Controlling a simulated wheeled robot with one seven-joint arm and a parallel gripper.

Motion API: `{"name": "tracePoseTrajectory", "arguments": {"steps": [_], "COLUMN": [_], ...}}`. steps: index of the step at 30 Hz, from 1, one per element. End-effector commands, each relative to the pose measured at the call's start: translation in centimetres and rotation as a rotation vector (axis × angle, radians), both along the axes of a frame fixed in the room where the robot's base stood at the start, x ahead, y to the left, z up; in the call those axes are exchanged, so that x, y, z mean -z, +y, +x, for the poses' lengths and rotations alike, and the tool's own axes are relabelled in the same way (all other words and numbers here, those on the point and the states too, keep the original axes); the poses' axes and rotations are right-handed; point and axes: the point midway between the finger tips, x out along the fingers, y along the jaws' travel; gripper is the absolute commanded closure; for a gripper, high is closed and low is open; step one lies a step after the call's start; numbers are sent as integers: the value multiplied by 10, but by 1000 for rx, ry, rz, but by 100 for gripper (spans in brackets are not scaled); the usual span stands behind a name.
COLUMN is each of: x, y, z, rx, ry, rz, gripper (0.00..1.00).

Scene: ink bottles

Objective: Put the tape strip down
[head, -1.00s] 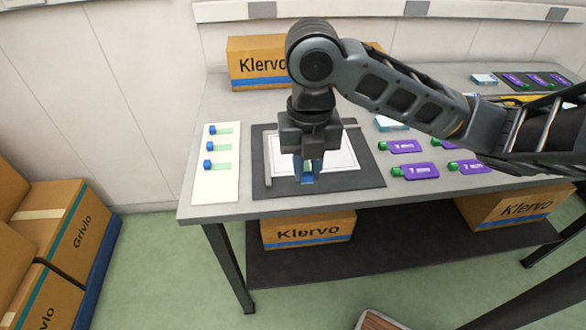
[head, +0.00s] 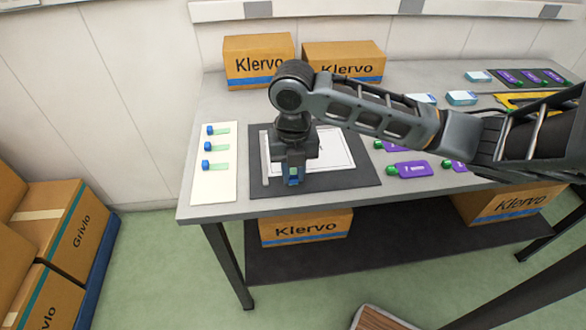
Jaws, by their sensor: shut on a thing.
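My gripper (head: 294,181) is over the front part of the dark mat (head: 345,187), left of centre. It is shut on a small piece with blue and a little green showing between the fingers, which looks like the tape strip (head: 294,177). Most of it is hidden by the fingers, and I cannot tell whether it touches the mat. A white sheet (head: 338,156) lies on the mat, partly hidden behind my gripper. A white card (head: 211,187) left of the mat holds three green strips with blue ends, one being the front strip (head: 217,165).
A pale bar (head: 265,167) lies along the mat's left side. Purple bottles with green caps, one a near bottle (head: 412,169), lie right of the mat. Klervo boxes (head: 259,60) stand at the back. The front table edge is close to the mat.

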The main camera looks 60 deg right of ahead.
Motion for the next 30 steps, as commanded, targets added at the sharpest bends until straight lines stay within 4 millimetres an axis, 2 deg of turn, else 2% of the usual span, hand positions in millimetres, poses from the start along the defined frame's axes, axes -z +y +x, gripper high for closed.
{"name": "tracePoseTrajectory", "arguments": {"steps": [5, 6, 13, 24, 30], "x": [4, 2, 2, -5, -40], "y": [0, 0, 0, 0, 0], "z": [0, 0, 0, 0, 1], "rx": [-1, -1, 0, -1, -3], "ry": [0, 0, 0, -1, -3], "rz": [0, 0, 0, 0, -3], "gripper": [90, 74, 52, 52, 52]}}
